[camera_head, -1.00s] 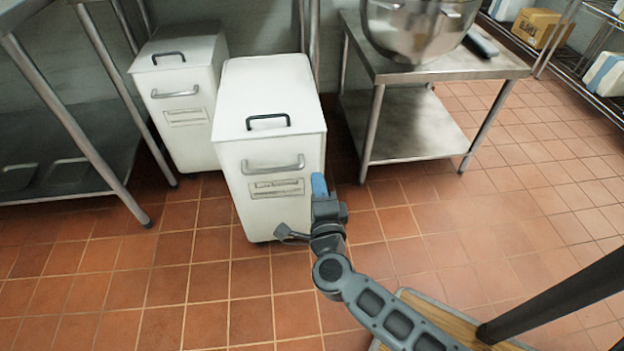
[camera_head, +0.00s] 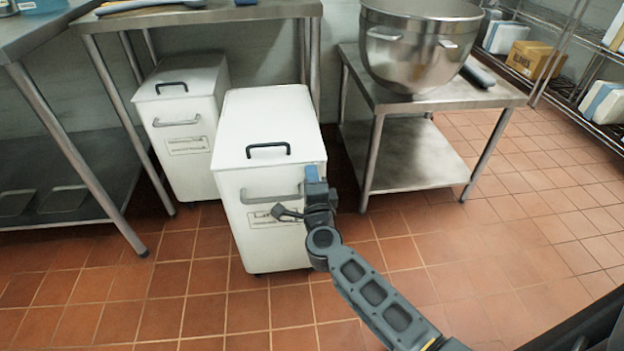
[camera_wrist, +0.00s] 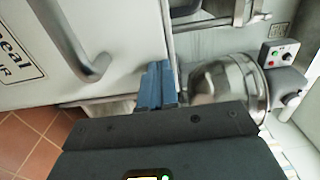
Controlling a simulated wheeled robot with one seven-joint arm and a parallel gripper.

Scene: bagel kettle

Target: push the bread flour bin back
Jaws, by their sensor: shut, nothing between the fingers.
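A white bin (camera_head: 262,135) with a black lid handle stands forward, a grey bar handle and a label on its front. In the wrist view its label (camera_wrist: 14,50) is cut off and shows letters like "eal" and "UR"; I cannot read "bread" on it. A second white bin (camera_head: 178,105) stands behind to the left, its label too small to read. My gripper (camera_head: 312,172), with blue fingertips, is shut and empty at the upper right of the forward bin's front. The fingertips (camera_wrist: 160,80) also show in the wrist view; I cannot tell whether they touch the bin.
A steel table (camera_head: 440,95) with a large mixing bowl (camera_head: 415,50) stands right of the forward bin. Another steel table (camera_head: 40,40) is at left. Tiled floor in front is clear.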

